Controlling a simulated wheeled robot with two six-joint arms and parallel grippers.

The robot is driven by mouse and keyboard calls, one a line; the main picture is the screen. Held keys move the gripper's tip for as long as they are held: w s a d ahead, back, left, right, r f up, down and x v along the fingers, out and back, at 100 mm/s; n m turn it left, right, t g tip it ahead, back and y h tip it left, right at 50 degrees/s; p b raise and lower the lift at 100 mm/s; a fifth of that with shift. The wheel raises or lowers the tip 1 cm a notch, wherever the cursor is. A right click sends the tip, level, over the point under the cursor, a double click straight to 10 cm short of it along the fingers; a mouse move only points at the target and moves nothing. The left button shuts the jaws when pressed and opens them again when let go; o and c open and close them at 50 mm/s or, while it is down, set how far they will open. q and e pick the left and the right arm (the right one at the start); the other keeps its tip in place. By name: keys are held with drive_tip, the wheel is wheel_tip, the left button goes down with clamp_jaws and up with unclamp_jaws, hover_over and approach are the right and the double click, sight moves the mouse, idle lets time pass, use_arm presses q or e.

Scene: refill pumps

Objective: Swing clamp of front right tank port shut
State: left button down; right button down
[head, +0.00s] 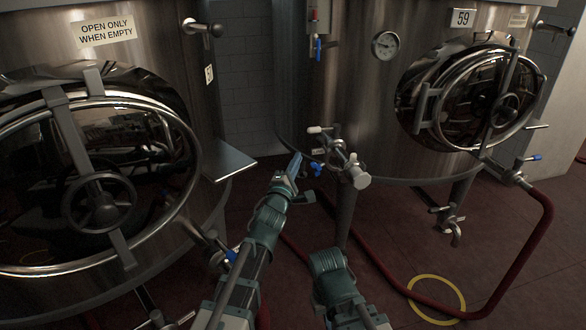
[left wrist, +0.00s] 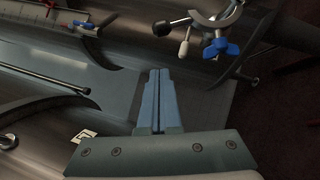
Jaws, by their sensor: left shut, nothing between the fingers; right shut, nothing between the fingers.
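The right tank (head: 335,95) has a short metal port (head: 340,152) low on its front, with a pale end piece (head: 360,178). A blue wing nut (head: 317,169) hangs at the port's left side. In the left wrist view the curved silver clamp (left wrist: 218,16) shows at the top edge, partly cut off, with the blue wing nut (left wrist: 221,47) below it. I cannot tell how far the clamp stands open. My left gripper (head: 295,164) is shut and empty, left of the wing nut and apart from it; its blue fingers (left wrist: 160,98) touch each other. My right arm shows low, its fingers hidden.
The left tank (head: 165,45) has a large round door and a metal shelf (head: 228,161) sticking out towards my left gripper. A tank leg (head: 345,215) stands below the port. A red hose (head: 542,240) runs across the floor at right, past a yellow ring (head: 437,278).

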sight(327, 155)
use_arm(q)
drive_tip(key=w+d+r+p, duration=0.1)
drive_tip(key=w+d+r, duration=0.1)
drive_tip(key=w+d, duration=0.2)
drive_tip(key=shift+w+p, duration=0.3)
drive_tip(key=shift+w, duration=0.15)
